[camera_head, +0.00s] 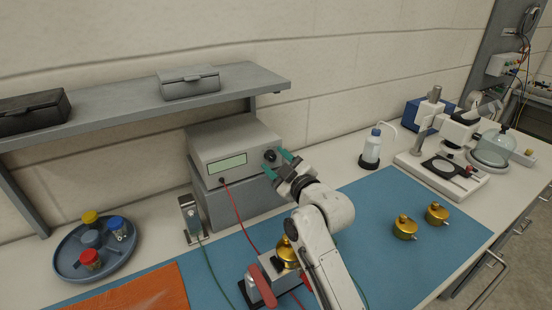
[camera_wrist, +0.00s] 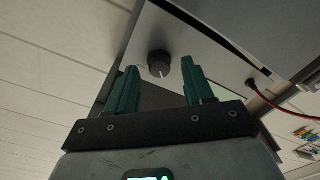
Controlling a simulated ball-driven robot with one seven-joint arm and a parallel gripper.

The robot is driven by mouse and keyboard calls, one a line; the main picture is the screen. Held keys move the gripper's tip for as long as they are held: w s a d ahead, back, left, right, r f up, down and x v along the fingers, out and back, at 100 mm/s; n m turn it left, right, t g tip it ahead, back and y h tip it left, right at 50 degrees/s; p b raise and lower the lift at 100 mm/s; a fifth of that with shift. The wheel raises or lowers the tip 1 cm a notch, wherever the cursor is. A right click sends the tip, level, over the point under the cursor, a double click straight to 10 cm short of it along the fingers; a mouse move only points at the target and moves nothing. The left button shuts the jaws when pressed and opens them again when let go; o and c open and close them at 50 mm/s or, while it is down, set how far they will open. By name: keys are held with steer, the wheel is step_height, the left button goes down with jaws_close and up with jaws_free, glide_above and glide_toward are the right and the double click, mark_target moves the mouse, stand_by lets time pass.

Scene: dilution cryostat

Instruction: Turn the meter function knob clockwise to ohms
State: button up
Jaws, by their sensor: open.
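The meter (camera_head: 235,150) is a grey box with a pale green display (camera_head: 227,164), standing on a grey block against the wall. Its black function knob (camera_head: 270,156) is on the right of the front face. In the wrist view the knob (camera_wrist: 159,63) has a white pointer line on it. My gripper (camera_head: 278,163) has green fingers and is at the meter's front. In the wrist view my gripper (camera_wrist: 158,80) is open, with the knob showing between and just beyond the fingertips. The fingers look apart from the knob; the exact gap is hard to tell.
A red lead (camera_head: 237,211) plugs into the meter front and runs down to the blue mat (camera_head: 375,220). A shelf (camera_head: 130,105) hangs above the meter's left. A red-handled device (camera_head: 262,287) stands below my arm. A wash bottle (camera_head: 371,150) stands to the right.

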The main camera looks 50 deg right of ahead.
steer(key=shift+w, duration=0.3)
steer(key=shift+c, duration=0.4)
jaws_close()
